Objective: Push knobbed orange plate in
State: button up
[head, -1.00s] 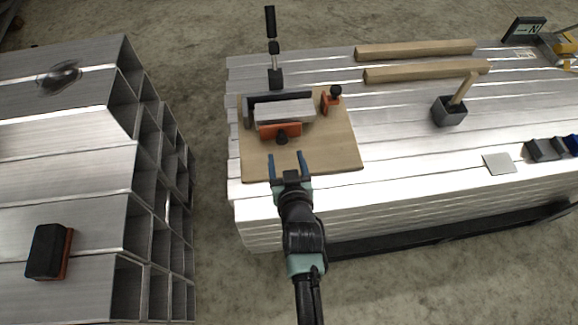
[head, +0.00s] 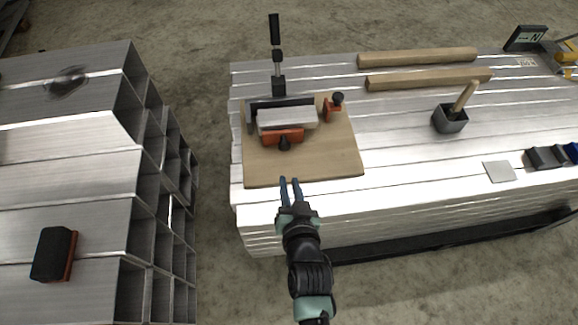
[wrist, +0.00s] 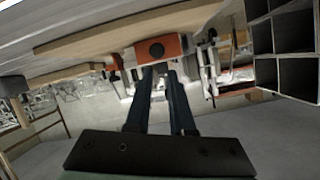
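An orange plate with a black knob (head: 270,139) stands upright against the front of a pale metal block (head: 287,117) on a wooden board (head: 310,167). A second, smaller orange plate with a black knob (head: 331,112) stands off the block's right end. My gripper (head: 290,180) is at the board's front edge, short of the front plate and apart from it. Its two blue fingers are close together with a narrow empty gap. In the wrist view, the fingers (wrist: 160,70) point at the front orange plate (wrist: 180,45) and its knob.
A dark angled fence (head: 250,119) lies behind the block, with an upright black-handled clamp (head: 277,55) behind it. Wooden bars (head: 415,58) and a grey cup (head: 449,122) are to the right. Stacked hollow tubes (head: 75,190) stand left, carrying a black block with an orange base (head: 52,253).

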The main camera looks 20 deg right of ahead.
aim_at(286, 147)
jog(key=m, duration=0.3)
jog(key=s+f+m+b, duration=0.1)
jog(key=m, duration=0.2)
jog(key=s+f+m, duration=0.1)
jog(key=m, duration=0.1)
jog(key=shift+s+a+m+t+b, duration=0.15)
jog(key=shift+a+m+t+b, duration=0.1)
jog(key=shift+m+t+b, duration=0.15)
grip_shut()
jog(key=m, duration=0.3)
jog(key=s+m, duration=0.1)
jog(key=m, duration=0.1)
jog(key=shift+d+f+b, duration=0.3)
jog(key=shift+b, duration=0.05)
jog(key=b+x, duration=0.1)
jog(key=x, duration=0.3)
jog(key=b+x, duration=0.1)
jog(key=x, duration=0.3)
jog(key=r+b+x, duration=0.1)
jog(key=b+x, duration=0.1)
jog(key=x, duration=0.2)
jog(key=shift+w+d, duration=0.2)
jog(key=shift+w, duration=0.2)
jog(key=shift+w+d, duration=0.15)
jog(key=shift+w, duration=0.4)
jog(key=shift+r, duration=0.1)
